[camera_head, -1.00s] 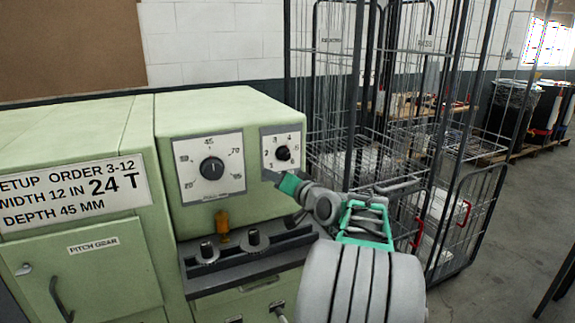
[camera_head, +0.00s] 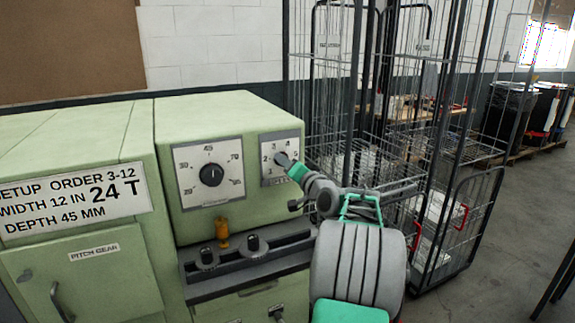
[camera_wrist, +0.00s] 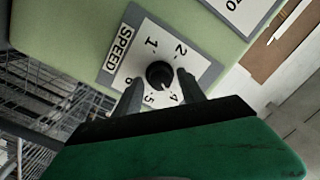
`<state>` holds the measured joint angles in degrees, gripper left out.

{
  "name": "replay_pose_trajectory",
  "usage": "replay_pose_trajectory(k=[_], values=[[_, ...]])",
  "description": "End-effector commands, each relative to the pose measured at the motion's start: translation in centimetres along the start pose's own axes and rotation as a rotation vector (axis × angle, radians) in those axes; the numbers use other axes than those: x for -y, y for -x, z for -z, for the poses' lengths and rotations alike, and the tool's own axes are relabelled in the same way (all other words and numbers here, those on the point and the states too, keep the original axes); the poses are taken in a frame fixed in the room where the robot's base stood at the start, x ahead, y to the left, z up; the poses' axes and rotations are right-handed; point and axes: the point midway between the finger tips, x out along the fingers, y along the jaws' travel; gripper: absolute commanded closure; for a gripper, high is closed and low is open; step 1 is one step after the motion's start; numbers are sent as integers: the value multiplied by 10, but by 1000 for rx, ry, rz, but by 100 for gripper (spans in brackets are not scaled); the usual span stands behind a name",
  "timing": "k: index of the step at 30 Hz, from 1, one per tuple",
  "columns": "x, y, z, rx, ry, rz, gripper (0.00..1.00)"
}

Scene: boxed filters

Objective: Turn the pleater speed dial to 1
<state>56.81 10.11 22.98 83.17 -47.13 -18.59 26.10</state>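The speed dial is a small black round knob (camera_wrist: 159,73) on a white plate marked SPEED (camera_wrist: 120,50), which also shows in the head view (camera_head: 267,140) on the front of the green machine. In the wrist view 1, 2, 4, 5 and 6 are readable; the 3 is hidden. A faint light mark on the knob appears to point toward the 4 side. My gripper (camera_wrist: 160,79) is open, with one finger on each side of the knob. I cannot tell whether either finger touches it. In the head view my gripper (camera_head: 288,163) covers much of the knob.
A larger dial (camera_head: 211,172) sits left of the speed dial. Below are an amber fitting (camera_head: 222,230) and a dark rail with two knobs (camera_head: 254,243). Wire cage trolleys (camera_head: 430,200) stand close on the right. Open floor (camera_head: 510,240) lies beyond them.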

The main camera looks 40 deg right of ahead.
Motion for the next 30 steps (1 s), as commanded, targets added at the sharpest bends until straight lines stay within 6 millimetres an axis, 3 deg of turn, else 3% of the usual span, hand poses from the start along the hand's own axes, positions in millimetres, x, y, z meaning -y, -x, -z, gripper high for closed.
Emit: replay_pose_trajectory(k=[17,30], values=[[0,0,0,0,0,-1,100],[-2,0,-2,3,44,-2,100]])
